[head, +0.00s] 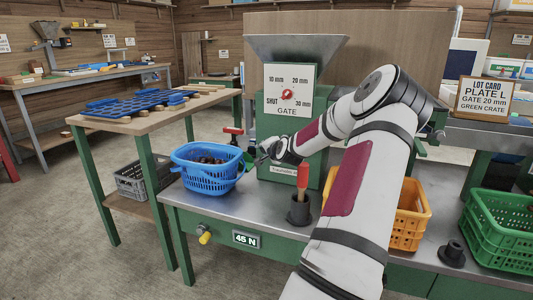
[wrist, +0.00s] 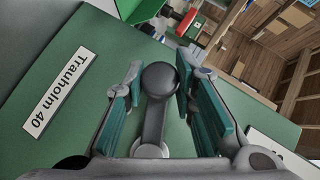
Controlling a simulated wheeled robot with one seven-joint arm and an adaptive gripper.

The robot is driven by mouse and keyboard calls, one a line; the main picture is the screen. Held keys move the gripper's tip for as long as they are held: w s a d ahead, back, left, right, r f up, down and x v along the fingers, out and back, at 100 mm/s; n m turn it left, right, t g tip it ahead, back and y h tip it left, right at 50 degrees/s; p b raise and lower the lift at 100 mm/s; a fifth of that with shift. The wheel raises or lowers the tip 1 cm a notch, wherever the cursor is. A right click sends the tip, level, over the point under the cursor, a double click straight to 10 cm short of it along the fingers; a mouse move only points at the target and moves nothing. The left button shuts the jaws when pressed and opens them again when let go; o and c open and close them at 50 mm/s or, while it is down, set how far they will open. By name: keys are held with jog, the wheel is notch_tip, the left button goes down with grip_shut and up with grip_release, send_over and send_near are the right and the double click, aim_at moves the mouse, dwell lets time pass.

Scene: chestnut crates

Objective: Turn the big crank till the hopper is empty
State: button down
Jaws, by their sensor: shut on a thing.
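The grey hopper (head: 295,45) tops the green machine (head: 268,125); its inside is hidden from this angle. A gate dial (head: 288,95) with a red pointer is on the machine's front; I cannot read its setting surely. My gripper (head: 262,158) is at the machine's lower front, left side. In the wrist view, my gripper (wrist: 162,98) has its teal-padded fingers on both sides of the big crank (wrist: 153,122), shut on its dark round knob (wrist: 160,78). The crank arm runs to a pale hub against the green face beside the "Trauholm 40" label (wrist: 60,92).
A blue basket (head: 207,180) with brown chestnuts stands left of my gripper. A red-handled tool (head: 302,176) stands in a dark cup in front of the machine. An orange crate (head: 408,225), a green crate (head: 500,230) and a lot card (head: 485,97) are on the right.

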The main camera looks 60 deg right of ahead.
jog(key=shift+w+r+m+t, duration=0.3)
jog(key=shift+r, duration=0.15)
jog(key=shift+w+a+r, duration=0.1)
jog(key=c, duration=1.3)
grip_release()
jog(key=shift+s+a, duration=0.2)
jog(key=shift+s, duration=0.3)
jog(key=v, duration=1.1)
jog(key=shift+a, duration=0.15)
